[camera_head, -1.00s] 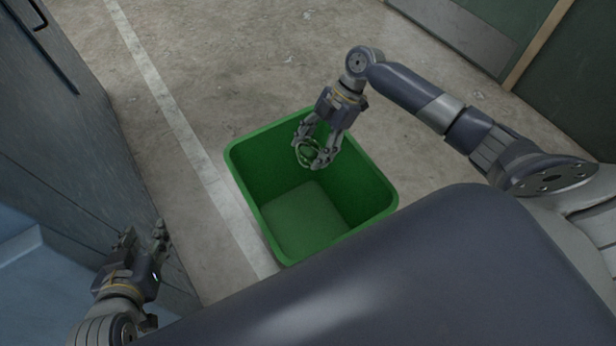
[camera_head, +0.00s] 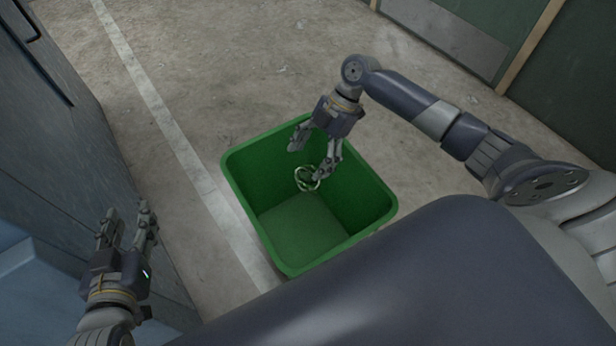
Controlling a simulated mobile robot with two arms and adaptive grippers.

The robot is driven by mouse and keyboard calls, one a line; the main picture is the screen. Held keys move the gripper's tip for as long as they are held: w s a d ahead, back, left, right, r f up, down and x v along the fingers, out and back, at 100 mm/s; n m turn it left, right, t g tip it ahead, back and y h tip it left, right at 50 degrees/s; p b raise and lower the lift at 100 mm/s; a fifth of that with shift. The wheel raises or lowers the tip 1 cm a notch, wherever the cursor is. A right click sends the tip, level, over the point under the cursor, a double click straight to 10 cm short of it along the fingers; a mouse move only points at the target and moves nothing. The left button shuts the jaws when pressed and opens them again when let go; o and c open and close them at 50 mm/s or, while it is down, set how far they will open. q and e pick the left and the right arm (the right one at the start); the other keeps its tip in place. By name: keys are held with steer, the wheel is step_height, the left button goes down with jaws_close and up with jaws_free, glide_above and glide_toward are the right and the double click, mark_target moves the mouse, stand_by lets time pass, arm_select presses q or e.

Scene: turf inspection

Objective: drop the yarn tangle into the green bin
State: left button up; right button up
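The green bin (camera_head: 385,215) stands on the concrete floor at the middle of the head view, its open top facing me. The yarn tangle (camera_head: 307,178), a small ball of pale and green loops, is inside the bin's outline, below my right gripper. My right gripper (camera_head: 311,163) is over the bin with its fingers spread open. One fingertip is close to the tangle; I cannot tell if they touch. My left gripper (camera_head: 127,218) is at the lower left, away from the bin, fingers apart and empty.
A grey cabinet-like surface (camera_head: 50,150) runs along the left side. A pale line (camera_head: 165,120) crosses the floor left of the bin. Dark green doors (camera_head: 575,90) stand at the upper right. The floor behind the bin is clear.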

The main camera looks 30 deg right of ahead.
stand_by(0.3)
steer(key=v, duration=1.2)
